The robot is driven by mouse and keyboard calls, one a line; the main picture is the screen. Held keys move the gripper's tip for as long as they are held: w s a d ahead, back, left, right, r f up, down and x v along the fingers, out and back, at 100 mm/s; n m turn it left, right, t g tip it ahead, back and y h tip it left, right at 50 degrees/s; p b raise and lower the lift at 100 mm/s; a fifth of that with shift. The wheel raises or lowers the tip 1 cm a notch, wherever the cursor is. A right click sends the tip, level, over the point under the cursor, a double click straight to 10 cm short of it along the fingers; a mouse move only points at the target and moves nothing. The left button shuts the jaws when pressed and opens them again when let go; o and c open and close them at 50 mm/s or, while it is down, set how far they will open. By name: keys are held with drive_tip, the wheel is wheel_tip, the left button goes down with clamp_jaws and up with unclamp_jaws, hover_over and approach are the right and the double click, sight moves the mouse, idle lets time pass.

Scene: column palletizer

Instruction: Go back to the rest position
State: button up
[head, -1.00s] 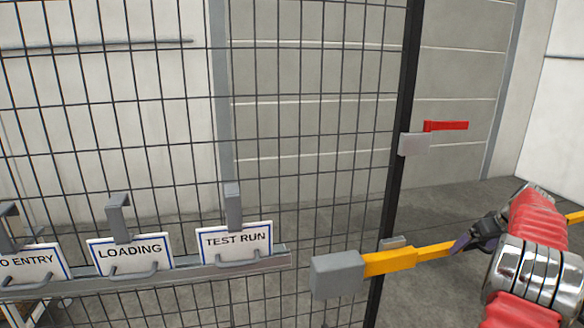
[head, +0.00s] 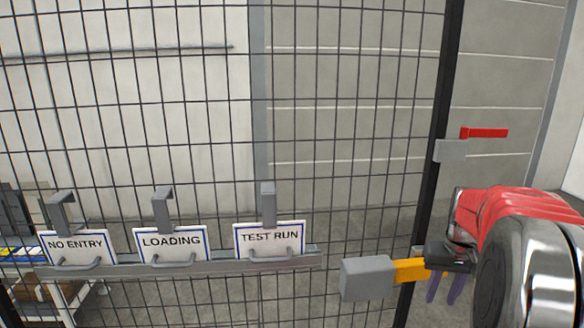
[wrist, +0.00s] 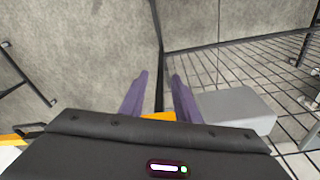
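My gripper (head: 442,292) is at the right in the head view, in front of the yellow bar (head: 408,270). Its two purple fingers point down and stand apart with nothing between their tips. In the wrist view my gripper (wrist: 158,80) also shows spread fingers, with a piece of the yellow bar (wrist: 158,116) seen low between them. I cannot tell whether the gripper touches the bar. The bar sits in a grey block (head: 367,278) at the fence, and its right part is hidden behind my gripper and red arm.
A black mesh fence (head: 350,120) with a dark post (head: 437,185) stands ahead. A red handle (head: 485,132) is on the post. Signs reading NO ENTRY (head: 75,245), LOADING (head: 172,242) and TEST RUN (head: 268,238) hang on a grey rail (head: 310,258). Open floor shows right of the post.

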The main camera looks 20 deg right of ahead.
drive_tip(key=s+a+r+n+t, duration=0.1)
drive_tip(key=s+a, duration=0.3)
drive_tip(key=a, duration=0.7)
drive_tip(key=s+a+r+n+t, duration=0.1)
drive_tip(key=s+a+r+n, duration=0.1)
drive_tip(key=a, duration=0.9)
drive_tip(key=s+a+r+n+t, duration=0.1)
drive_tip(key=s+a+n+t, duration=0.1)
drive_tip(key=s+a, duration=0.4)
drive_tip(key=a, duration=0.5)
drive_tip(key=shift+s+a+r+n+y, duration=0.15)
drive_tip(key=shift+a+r+n+y, duration=0.1)
drive_tip(key=shift+a+n+y, duration=0.15)
